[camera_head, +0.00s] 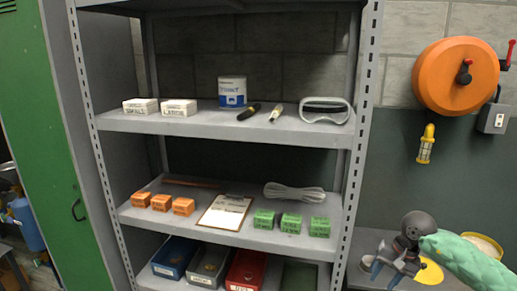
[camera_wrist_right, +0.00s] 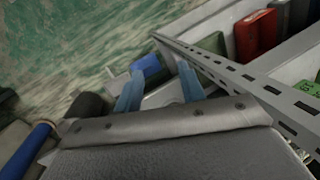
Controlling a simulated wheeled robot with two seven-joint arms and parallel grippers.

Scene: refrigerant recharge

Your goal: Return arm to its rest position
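My right arm (camera_head: 470,262), in a green sleeve, comes in from the lower right of the head view. Its gripper (camera_head: 381,270) points down to the left, over a grey surface right of the shelf. In the right wrist view the two blue fingers (camera_wrist_right: 160,78) stand apart with nothing clearly held between them. A small blue object (camera_wrist_right: 148,66) shows just beyond the fingertips; whether it touches them I cannot tell. My left arm and gripper are not in view.
A grey metal shelf (camera_head: 230,122) holds boxes, a can (camera_head: 232,92), goggles (camera_head: 325,110), a clipboard (camera_head: 224,211) and coloured bins. Its perforated upright (camera_wrist_right: 240,75) runs close to my right gripper. An orange hose reel (camera_head: 440,75) hangs on the right wall.

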